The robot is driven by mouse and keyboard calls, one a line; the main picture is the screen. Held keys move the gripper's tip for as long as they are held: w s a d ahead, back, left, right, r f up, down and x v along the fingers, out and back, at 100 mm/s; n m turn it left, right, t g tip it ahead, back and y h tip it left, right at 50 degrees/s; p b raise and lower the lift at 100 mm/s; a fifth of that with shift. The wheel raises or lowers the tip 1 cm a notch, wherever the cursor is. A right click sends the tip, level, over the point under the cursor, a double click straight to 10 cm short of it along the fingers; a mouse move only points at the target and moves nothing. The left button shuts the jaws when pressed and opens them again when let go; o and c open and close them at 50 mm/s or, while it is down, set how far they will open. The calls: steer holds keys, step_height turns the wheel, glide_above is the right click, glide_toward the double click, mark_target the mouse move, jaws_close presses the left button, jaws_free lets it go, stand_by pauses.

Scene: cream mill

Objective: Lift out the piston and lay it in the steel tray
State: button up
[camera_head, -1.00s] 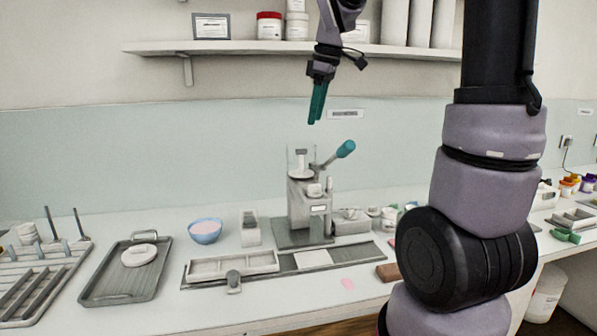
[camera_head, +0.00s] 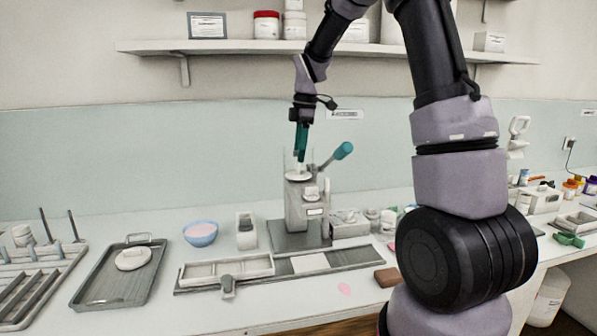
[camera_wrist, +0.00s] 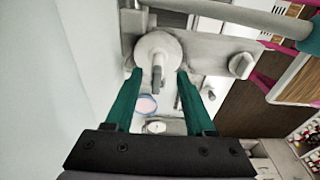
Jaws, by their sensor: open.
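The mill (camera_head: 307,205) is a grey upright machine on the counter. Its piston (camera_head: 298,176) shows as a pale round disc with a stem at the top, partly hidden by my fingers. In the wrist view the piston's white disc (camera_wrist: 157,42) and grey stem lie ahead, the stem between the two fingertips. My gripper (camera_head: 301,158) points down just above the mill, with green fingers; in the wrist view (camera_wrist: 160,76) they are apart and hold nothing. The steel tray (camera_head: 112,289) is at the left of the counter, with a pale round item on it.
A lever with a teal knob (camera_head: 343,151) sticks up right of the mill's top, close to my gripper. A blue bowl (camera_head: 200,235) and a long low pale tray (camera_head: 228,270) stand between mill and steel tray. A rack (camera_head: 30,283) is at far left.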

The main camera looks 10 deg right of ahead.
steer(key=f, duration=0.4)
steer(key=shift+w+a+f, duration=0.2)
steer(key=shift+a, duration=0.1)
jaws_close()
steer(key=shift+r, duration=0.1)
step_height(320, 180, up, 29)
stand_by(1.7)
